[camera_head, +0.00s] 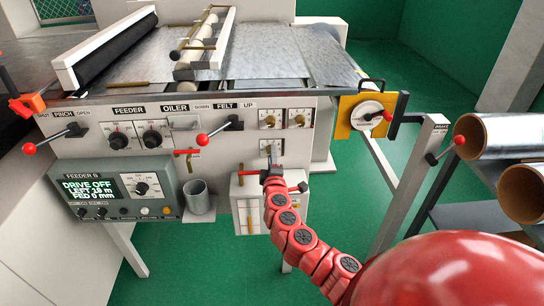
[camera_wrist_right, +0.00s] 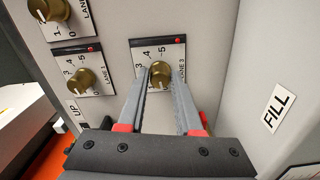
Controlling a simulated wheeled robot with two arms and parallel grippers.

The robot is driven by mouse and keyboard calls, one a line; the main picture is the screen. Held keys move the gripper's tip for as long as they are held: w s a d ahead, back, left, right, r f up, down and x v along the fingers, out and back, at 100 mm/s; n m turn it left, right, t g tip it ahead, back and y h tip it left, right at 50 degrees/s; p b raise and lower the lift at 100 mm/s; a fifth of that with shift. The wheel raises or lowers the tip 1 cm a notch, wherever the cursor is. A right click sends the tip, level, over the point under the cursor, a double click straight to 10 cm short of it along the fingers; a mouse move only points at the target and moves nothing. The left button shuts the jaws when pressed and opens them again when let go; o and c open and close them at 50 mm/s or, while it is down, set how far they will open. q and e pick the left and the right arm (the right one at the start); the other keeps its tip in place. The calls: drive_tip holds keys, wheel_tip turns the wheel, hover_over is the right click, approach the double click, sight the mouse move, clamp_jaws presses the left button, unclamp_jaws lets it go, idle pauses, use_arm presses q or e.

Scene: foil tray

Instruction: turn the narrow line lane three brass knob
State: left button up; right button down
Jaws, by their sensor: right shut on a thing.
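The lane three brass knob (camera_wrist_right: 160,73) is on a white plate (camera_wrist_right: 140,50) marked LANE 3, with the numbers 3, 4 and 5 showing along its top and a red dot in a black strip. My right gripper (camera_wrist_right: 162,80) is shut on this knob, one grey finger on each side. The fingers hide the lower part of the dial, and I cannot tell the setting. In the head view my right gripper (camera_head: 270,172) reaches the plate (camera_head: 270,147) on the machine front from below; the knob is mostly hidden there. My left gripper is not in view.
Two similar brass knobs (camera_head: 269,121) (camera_head: 299,119) sit just above. A red-balled lever (camera_head: 218,131) is to the left. A grey cup (camera_head: 198,197) and the feeder display (camera_head: 92,188) are lower left. Green floor is open below.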

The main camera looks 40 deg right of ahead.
idle(0.5)
drive_tip(key=c, duration=0.6)
unclamp_jaws()
drive_tip(key=shift+s+a, duration=0.3)
drive_tip(key=shift+s, duration=0.2)
drive_tip(key=p+v, duration=0.1)
drive_tip(key=v, duration=1.5)
drive_tip(key=shift+a+f, duration=0.1)
drive_tip(key=shift+a, duration=0.1)
